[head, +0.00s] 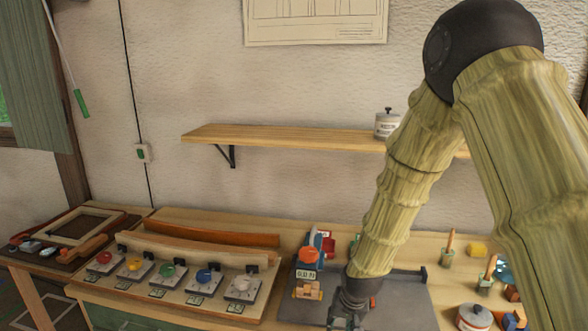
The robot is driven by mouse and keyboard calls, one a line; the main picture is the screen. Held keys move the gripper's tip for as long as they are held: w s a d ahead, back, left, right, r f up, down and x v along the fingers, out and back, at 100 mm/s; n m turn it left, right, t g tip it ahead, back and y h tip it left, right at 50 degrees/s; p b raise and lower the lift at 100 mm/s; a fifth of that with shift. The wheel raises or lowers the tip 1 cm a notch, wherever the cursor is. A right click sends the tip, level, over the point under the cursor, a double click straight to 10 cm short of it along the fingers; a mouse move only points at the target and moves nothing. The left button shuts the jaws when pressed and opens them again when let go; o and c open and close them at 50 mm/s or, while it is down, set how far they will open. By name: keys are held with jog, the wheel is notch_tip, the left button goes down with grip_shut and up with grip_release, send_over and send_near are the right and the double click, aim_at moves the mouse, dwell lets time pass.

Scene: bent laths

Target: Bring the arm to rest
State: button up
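My arm comes down from the upper right of the head view, with a bamboo-like surface. My gripper (348,312) is at its lower end, low over the grey mat (400,314) on the workbench. The gripper is small, dark and partly cut off by the bottom edge, so I cannot tell whether its fingers are open or shut, or whether it touches anything. A small device with an orange-red top (308,256) and a label stands just left of the gripper.
A panel with several coloured knobs (166,271) and a bent lath (190,255) lie left of the mat. A wall shelf (280,138) holds a lidded pot (386,125) close to my arm.

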jog(key=s+d+f+g+b, duration=0.1)
jog(key=s+d+f, duration=0.2)
jog(key=s+f, duration=0.65)
jog(key=s+d+f+g, duration=0.1)
jog(key=s+d+f, duration=0.2)
jog(key=s+f, duration=0.6)
jog(key=s+d+f, duration=0.1)
jog(key=s+f, duration=0.2)
jog(key=s, duration=0.3)
jog(key=s+d+f+n+g, duration=0.1)
jog(key=s+d+f, duration=0.1)
jog(key=s, duration=0.5)
jog(key=s+d+f+h+b, duration=0.1)
jog(key=s+f, duration=0.3)
jog(key=s, duration=0.3)
jog(key=shift+s+d+n, duration=0.2)
jog(key=shift+n, duration=0.2)
